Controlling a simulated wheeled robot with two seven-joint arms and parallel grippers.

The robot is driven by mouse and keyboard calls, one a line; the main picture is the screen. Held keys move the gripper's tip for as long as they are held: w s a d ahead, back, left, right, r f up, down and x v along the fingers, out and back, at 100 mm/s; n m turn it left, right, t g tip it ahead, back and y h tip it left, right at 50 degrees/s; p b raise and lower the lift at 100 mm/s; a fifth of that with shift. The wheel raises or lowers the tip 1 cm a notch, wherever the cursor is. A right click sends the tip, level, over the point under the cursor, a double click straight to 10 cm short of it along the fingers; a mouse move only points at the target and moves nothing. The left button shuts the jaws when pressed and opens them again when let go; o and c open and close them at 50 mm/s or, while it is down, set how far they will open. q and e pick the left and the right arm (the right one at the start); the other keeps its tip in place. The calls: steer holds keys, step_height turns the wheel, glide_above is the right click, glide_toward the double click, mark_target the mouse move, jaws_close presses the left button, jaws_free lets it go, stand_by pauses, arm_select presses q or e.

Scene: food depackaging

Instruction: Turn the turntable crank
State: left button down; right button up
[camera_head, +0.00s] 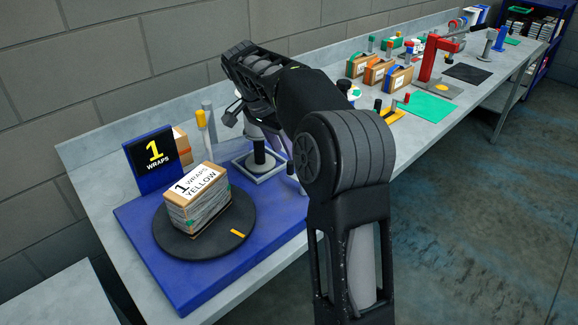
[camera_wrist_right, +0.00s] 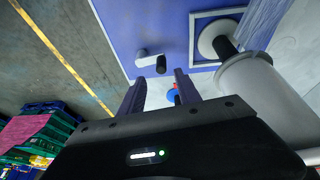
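The turntable is a dark round disc (camera_head: 218,243) on a blue base (camera_head: 183,289) in the head view. A box labelled "1 WRAPS YELLOW" (camera_head: 198,199) stands on it, and a yellow mark shows on the disc's rim. In the right wrist view the crank (camera_wrist_right: 150,60) shows as a pale arm with dark ends against the blue base. My right gripper (camera_wrist_right: 159,90) is open and empty, its two dark fingers apart. The crank appears just beyond the fingertips, with no contact visible. In the head view my right arm hides much of the area right of the turntable. My left gripper is not in view.
A "1 WRAPS" sign (camera_head: 153,161) stands behind the turntable. A film roll (camera_wrist_right: 270,100) on a post with a square plate (camera_wrist_right: 204,22) is close on the right in the wrist view. Farther along the bench are several boxes and a red press (camera_head: 430,62).

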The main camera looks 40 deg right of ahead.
steer(key=n, duration=1.1)
steer(key=n+b, duration=0.1)
steer(key=n, duration=1.1)
steer(key=r+n, duration=0.1)
steer(key=n, duration=1.1)
steer(key=shift+s+a+t+h, duration=0.1)
steer(key=shift+a+t+h, duration=0.2)
steer(key=shift+f, duration=0.15)
steer(key=b+x, duration=0.1)
steer(key=x, duration=0.6)
steer(key=shift+d+f+b, duration=0.15)
steer(key=shift+f+b, duration=0.15)
steer(key=shift+b, duration=0.1)
